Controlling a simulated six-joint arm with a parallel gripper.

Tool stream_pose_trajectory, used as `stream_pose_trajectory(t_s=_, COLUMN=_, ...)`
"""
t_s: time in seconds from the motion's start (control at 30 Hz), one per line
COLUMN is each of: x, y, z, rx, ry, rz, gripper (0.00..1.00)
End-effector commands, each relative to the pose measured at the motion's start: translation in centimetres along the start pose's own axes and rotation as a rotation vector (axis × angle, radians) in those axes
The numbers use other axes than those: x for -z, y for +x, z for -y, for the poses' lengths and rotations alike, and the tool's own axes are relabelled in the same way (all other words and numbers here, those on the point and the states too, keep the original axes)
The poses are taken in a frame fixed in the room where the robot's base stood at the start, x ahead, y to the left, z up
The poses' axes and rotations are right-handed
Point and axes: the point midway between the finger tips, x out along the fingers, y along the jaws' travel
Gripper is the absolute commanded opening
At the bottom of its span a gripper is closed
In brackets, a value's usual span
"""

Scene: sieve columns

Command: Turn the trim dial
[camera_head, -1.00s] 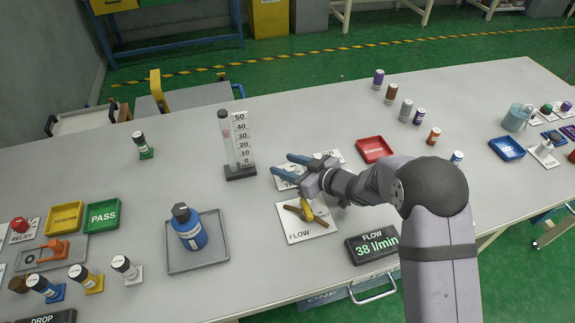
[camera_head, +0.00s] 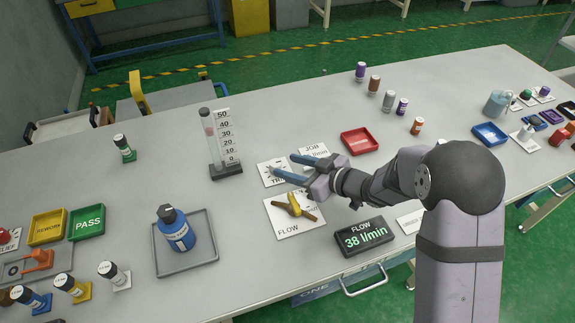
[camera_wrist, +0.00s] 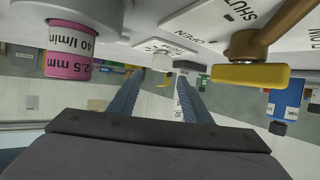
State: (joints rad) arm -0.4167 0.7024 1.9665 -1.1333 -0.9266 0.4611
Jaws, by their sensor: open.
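The trim plate (camera_head: 267,178), a white card with tick marks, lies in front of the flow column. Its dial is hard to make out in the head view. My gripper (camera_head: 284,165) is open, its two blue fingers over the right part of the plate. In the wrist view a small pale knob (camera_wrist: 164,46), apparently the trim dial, shows ahead between the open fingers (camera_wrist: 160,88), with nothing gripped. I cannot tell whether the fingers touch it. The flow column (camera_head: 212,140) stands upright, and the flow display (camera_head: 366,236) reads 38 l/min.
The flow valve (camera_head: 295,205) with its yellow handle is just in front of my gripper; the handle (camera_wrist: 250,76) is close on the wrist view's right. A pink cylinder (camera_wrist: 68,50) is close on the left. A red tray (camera_head: 360,141) and blue bottle (camera_head: 176,232) stand farther off.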

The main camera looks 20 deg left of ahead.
Motion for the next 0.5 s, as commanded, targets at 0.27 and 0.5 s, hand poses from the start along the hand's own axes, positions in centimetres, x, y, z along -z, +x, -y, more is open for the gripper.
stream_pose_trajectory(t_s=0.27, x=0.1, y=0.1, z=0.0, rx=-0.002, ry=0.001, rz=-0.003, gripper=0.45)
stream_pose_trajectory(t_s=0.5, x=2.7, y=1.8, z=0.0, rx=-0.057, ry=0.024, rz=-0.069, gripper=0.45)
